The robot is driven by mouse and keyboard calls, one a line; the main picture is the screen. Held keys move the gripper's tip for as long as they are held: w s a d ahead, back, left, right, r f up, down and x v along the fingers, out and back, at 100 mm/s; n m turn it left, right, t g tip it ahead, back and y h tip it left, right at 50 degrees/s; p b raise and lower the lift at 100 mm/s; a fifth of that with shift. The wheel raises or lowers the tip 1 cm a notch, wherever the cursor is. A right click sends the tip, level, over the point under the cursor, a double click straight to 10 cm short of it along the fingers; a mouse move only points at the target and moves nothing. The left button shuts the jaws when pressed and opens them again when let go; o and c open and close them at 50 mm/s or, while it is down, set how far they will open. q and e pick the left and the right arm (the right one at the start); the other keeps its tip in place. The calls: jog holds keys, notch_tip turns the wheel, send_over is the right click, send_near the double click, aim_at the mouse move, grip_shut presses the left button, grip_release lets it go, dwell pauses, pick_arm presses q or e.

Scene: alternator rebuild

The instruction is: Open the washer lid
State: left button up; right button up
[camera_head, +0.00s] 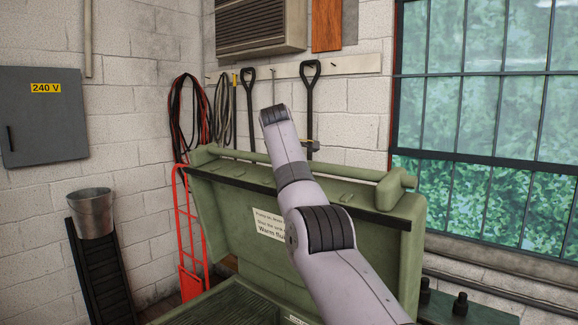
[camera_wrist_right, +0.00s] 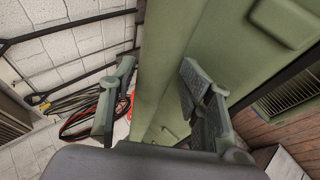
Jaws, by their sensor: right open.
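The green parts washer's lid (camera_head: 390,235) stands raised and leans back, with its white label (camera_head: 270,224) facing me. Below it, the dark inside of the washer's tub (camera_head: 235,308) is partly in view. My right arm reaches up across the lid in the head view; its gripper cannot be made out there. In the right wrist view my right gripper (camera_wrist_right: 155,105) is open, with one finger on each side of a green part of the lid (camera_wrist_right: 165,60). I cannot tell whether the fingers touch it. My left gripper is not in view.
A red hand truck (camera_head: 187,245) stands left of the washer. A metal bucket (camera_head: 91,212) sits on a black stand farther left. Shovels (camera_head: 309,100) and cables (camera_head: 188,115) hang on the wall behind. A window (camera_head: 485,120) is at the right.

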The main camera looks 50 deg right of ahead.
jog(key=v, duration=1.2)
dwell(0.3)
